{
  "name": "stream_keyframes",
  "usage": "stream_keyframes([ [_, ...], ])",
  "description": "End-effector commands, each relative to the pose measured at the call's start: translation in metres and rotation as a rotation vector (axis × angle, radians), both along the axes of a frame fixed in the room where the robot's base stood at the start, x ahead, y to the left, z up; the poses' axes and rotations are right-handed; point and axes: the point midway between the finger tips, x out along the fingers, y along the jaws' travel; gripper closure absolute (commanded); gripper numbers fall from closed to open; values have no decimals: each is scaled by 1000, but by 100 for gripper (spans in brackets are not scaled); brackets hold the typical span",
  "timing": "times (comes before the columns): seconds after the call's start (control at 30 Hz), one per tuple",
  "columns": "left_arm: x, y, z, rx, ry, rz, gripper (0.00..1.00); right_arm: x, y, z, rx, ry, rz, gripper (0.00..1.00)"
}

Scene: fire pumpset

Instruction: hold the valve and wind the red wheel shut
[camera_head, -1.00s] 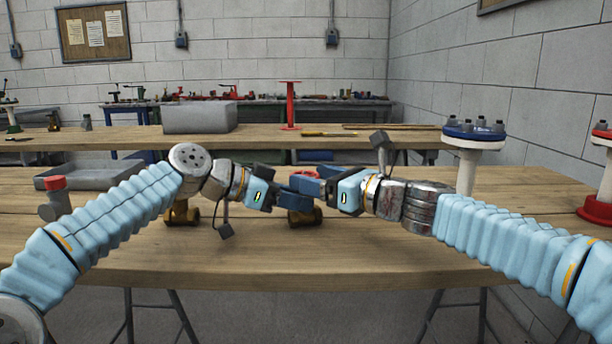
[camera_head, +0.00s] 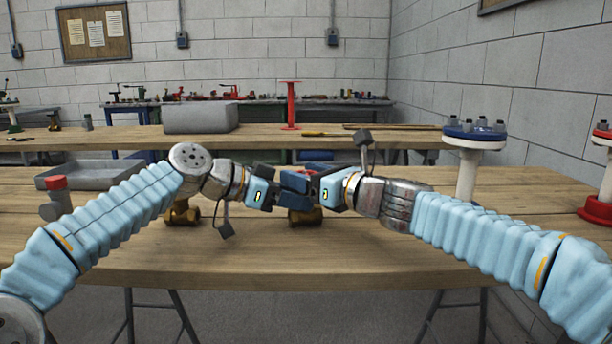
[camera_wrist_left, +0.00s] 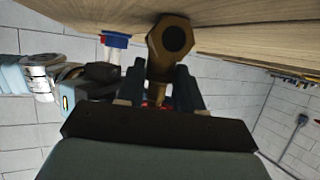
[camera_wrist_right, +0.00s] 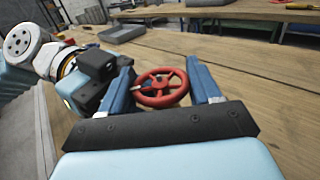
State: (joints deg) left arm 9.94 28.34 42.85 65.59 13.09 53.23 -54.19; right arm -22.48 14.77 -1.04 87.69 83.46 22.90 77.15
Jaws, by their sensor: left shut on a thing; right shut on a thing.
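The brass valve (camera_head: 305,217) stands near the middle of the near bench, mostly behind and below my grippers. My left gripper (camera_head: 297,186) is shut on the valve's body. The red wheel (camera_wrist_right: 147,99) lies between the two blue fingers of my right gripper (camera_wrist_right: 158,72), which is shut on its rim. In the head view my right gripper (camera_head: 308,178) sits just above and behind the left one, and the wheel is mostly hidden by the fingers.
Another brass fitting (camera_head: 182,214) stands left on the bench, under my left arm. A grey tray (camera_head: 85,178) and a red-capped grey part (camera_head: 56,200) are further left. A blue-topped white flange stand (camera_head: 468,160) stands at right. The bench front is clear.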

Motion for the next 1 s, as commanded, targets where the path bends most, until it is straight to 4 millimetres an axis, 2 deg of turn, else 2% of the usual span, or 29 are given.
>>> stream_keyframes([
  [0.13,-1,-1,0,1,3,-4,100,0,-2,1,-1,3,-70,68],
  [0.43,-1,-1,-1,2,2,-5,100,0,-2,1,-4,3,-80,68],
  [0.47,-1,-1,-1,2,2,-5,100,0,-2,1,-3,2,-80,33],
  [0.5,-1,-1,-1,2,2,-5,100,0,-2,1,-3,2,-80,27],
  [0.83,-1,-1,-1,1,2,-4,100,-2,-4,1,-3,4,-78,27],
  [1.0,-1,-1,-1,1,3,-2,100,-21,-21,1,-3,3,-80,27],
])
